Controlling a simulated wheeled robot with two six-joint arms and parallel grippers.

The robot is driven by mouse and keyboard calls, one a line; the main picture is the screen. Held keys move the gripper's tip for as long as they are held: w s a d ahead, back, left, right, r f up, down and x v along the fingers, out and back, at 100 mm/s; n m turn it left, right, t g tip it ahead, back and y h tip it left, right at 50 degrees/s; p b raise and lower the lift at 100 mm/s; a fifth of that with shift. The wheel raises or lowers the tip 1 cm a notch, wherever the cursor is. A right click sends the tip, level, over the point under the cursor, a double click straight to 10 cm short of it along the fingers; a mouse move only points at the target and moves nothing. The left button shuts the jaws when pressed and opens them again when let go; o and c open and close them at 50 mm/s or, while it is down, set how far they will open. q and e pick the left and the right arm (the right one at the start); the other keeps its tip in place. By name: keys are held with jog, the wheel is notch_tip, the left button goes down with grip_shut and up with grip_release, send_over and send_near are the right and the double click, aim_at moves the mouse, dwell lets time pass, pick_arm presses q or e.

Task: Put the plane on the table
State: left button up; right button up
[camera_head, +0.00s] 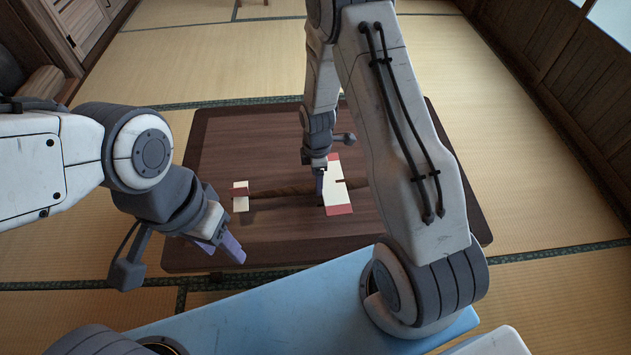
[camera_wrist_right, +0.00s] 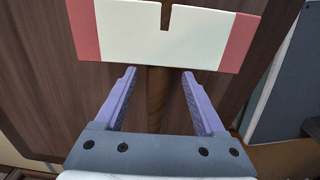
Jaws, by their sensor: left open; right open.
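The plane (camera_head: 285,190) has a brown wooden body, a white wing with red ends and a small white-and-red tail. It lies across the dark wooden table (camera_head: 235,140), tail to the left. My right gripper (camera_head: 319,183) is open, low over the plane next to the wing. In the right wrist view my right gripper (camera_wrist_right: 158,73) has its fingers apart on either side of the brown body, just short of the notched wing (camera_wrist_right: 165,40). My right arm hides part of the plane's right end. My left gripper (camera_head: 232,248) is open and empty near the table's front left corner.
Tatami floor (camera_head: 490,130) lies around the table. A wooden cabinet (camera_head: 75,25) stands at the far left and a wood-panelled wall (camera_head: 550,70) runs along the right. The table's back left part is bare.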

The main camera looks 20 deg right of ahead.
notch_tip(320, 180, up, 8)
jog(key=p, duration=0.3)
jog(key=s+a+r+m, duration=0.3)
jog(key=s+a+r, duration=0.4)
jog(key=a+r, duration=0.5)
jog(key=s+a+r+m, duration=0.1)
jog(key=s+r, duration=0.3)
jog(key=s, duration=0.4)
jog(key=s+a+r+m+y, duration=0.1)
jog(key=s+r+m, duration=0.3)
jog(key=s, duration=0.4)
jog(key=shift+s+a+r, duration=0.25)
jog(key=shift+s+r, duration=0.1)
jog(key=shift+r, duration=0.2)
notch_tip(320, 180, up, 33)
jog(key=p, duration=3.2)
jog(key=shift+f, duration=0.15)
